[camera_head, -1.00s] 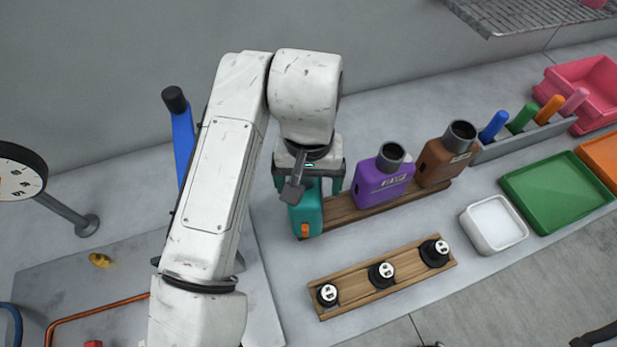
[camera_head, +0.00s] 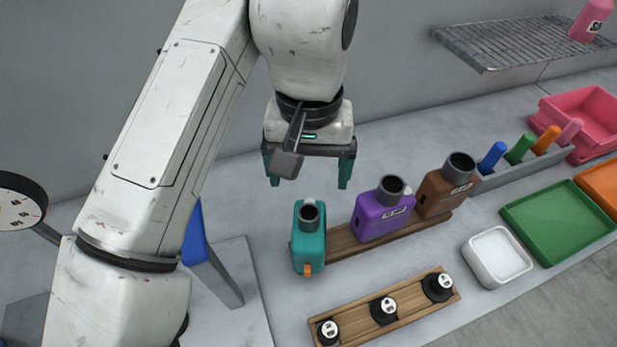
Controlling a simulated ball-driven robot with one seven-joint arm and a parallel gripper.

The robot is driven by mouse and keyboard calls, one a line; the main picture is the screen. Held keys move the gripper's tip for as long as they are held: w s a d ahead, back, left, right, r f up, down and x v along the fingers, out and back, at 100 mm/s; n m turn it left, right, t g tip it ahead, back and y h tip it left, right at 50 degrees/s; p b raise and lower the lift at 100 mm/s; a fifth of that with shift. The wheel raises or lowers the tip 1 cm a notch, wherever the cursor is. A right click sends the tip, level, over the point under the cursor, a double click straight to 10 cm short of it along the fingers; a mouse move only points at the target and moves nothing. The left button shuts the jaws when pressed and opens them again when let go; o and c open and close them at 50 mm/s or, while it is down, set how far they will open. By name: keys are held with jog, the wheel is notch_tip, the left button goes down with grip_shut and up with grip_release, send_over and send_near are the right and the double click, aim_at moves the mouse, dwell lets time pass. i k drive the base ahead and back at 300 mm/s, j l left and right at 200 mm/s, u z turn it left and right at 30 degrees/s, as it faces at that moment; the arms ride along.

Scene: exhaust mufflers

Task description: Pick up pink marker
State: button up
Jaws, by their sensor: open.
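The pink marker (camera_head: 570,131) stands at the right end of a grey holder (camera_head: 520,163), beside an orange marker (camera_head: 547,140), a green marker (camera_head: 520,149) and a blue marker (camera_head: 491,158). Only its upper part shows; the lower part is hidden in the holder. My gripper (camera_head: 308,181) is open and empty, with its two teal fingers pointing down. It is raised above and behind the teal bottle-shaped container (camera_head: 309,240), well to the left of the pink marker.
A purple container (camera_head: 384,212) and a brown container (camera_head: 447,188) stand on a wooden board to the right. A pink bin (camera_head: 583,118) lies just behind the markers, below a wire shelf (camera_head: 515,42). A green tray (camera_head: 558,220) and a white dish (camera_head: 497,256) lie in front.

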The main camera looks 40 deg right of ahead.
aim_at(576, 125)
jog(key=k, duration=1)
